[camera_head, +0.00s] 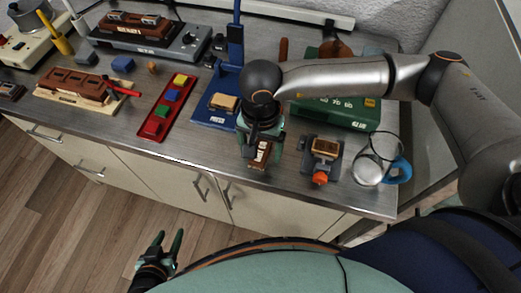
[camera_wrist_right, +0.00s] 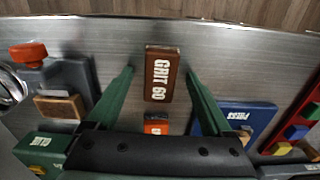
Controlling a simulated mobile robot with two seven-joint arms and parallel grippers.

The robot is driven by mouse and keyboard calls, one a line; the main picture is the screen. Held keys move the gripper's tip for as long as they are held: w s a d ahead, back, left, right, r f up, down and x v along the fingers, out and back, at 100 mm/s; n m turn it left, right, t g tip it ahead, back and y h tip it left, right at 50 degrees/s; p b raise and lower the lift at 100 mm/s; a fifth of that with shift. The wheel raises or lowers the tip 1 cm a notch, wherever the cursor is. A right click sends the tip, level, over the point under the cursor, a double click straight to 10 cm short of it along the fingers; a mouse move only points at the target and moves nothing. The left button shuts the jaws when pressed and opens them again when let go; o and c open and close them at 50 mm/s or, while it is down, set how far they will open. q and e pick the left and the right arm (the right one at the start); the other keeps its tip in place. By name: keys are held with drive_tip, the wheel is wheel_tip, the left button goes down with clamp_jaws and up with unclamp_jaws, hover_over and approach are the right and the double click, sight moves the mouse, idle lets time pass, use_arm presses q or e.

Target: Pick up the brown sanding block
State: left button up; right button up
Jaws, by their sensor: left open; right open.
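The brown sanding block (camera_wrist_right: 162,76), marked "GRIT 60", lies on the metal bench top near its front edge. In the head view its lower part (camera_head: 262,156) shows below my right gripper (camera_head: 256,140), which hides the rest. In the right wrist view my right gripper (camera_wrist_right: 159,72) is open, with one green finger on each side of the block in the picture and a gap on both sides. The block is not gripped. My left gripper (camera_head: 166,242) is open and empty, low over the floor in front of the cabinets.
A blue press (camera_head: 213,110) stands left of the block. A grey vise-like tool (camera_head: 322,160) with an orange knob and a mug (camera_head: 372,168) are to the right. An orange labelled piece (camera_wrist_right: 156,127) is close behind the block. The red tray (camera_head: 157,126) holds coloured blocks.

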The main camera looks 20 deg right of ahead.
drive_tip(key=shift+c, duration=0.2)
clamp_jaws()
idle(0.5)
